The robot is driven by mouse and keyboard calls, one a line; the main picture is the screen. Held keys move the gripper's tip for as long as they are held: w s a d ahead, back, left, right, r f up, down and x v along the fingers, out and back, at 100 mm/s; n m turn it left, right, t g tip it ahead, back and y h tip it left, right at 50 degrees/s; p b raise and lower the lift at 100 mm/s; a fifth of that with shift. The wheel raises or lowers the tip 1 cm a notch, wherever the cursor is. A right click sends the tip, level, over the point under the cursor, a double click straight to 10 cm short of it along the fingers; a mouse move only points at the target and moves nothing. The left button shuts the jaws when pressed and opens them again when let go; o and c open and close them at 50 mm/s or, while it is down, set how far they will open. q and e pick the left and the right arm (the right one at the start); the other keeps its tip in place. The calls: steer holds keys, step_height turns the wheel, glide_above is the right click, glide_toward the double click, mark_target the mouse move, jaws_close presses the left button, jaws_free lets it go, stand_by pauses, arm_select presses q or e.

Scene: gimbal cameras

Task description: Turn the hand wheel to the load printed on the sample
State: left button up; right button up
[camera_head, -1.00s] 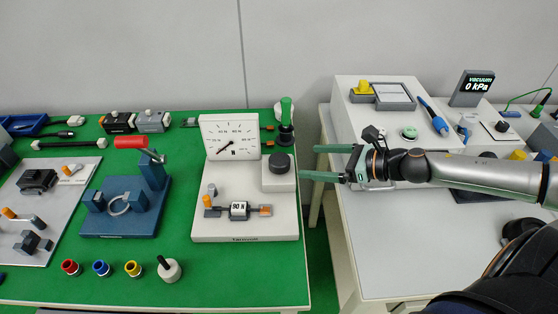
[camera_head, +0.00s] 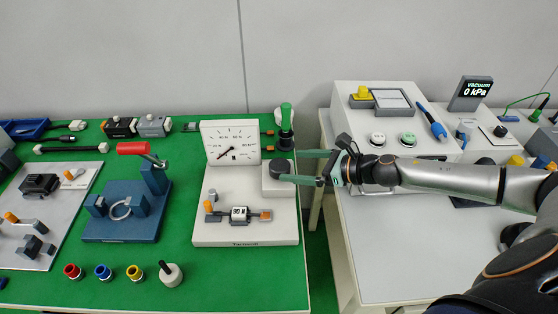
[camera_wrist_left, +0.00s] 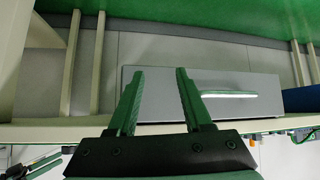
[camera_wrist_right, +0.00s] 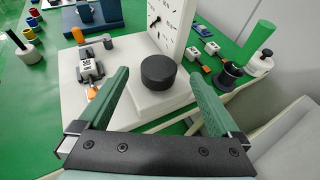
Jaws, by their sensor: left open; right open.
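The black hand wheel (camera_head: 279,166) sits on a white block of the tester (camera_head: 215,230), below and right of a white dial (camera_head: 230,135) whose needle points lower left. The sample (camera_head: 239,214) lies clamped on the tester base; its white label appears to read 90 N. My right gripper (camera_head: 292,166) is open at the wheel's right side. In the right wrist view the wheel (camera_wrist_right: 158,72) shows between the open fingertips, apparently not gripped; contact is unclear. My left gripper (camera_wrist_left: 160,73) is open and empty in the left wrist view, out of the head view.
A green-handled device (camera_head: 286,125) stands close behind the wheel. A vacuum unit (camera_head: 345,105) stands on the right table (camera_head: 390,260); a gap separates the tables.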

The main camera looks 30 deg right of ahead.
mark_target(280, 165)
steer(key=p+x, duration=0.1)
steer(key=x, duration=0.3)
steer(key=shift+w+a+r, duration=0.1)
steer(key=shift+w+a, duration=0.05)
steer(key=shift+x, duration=0.75)
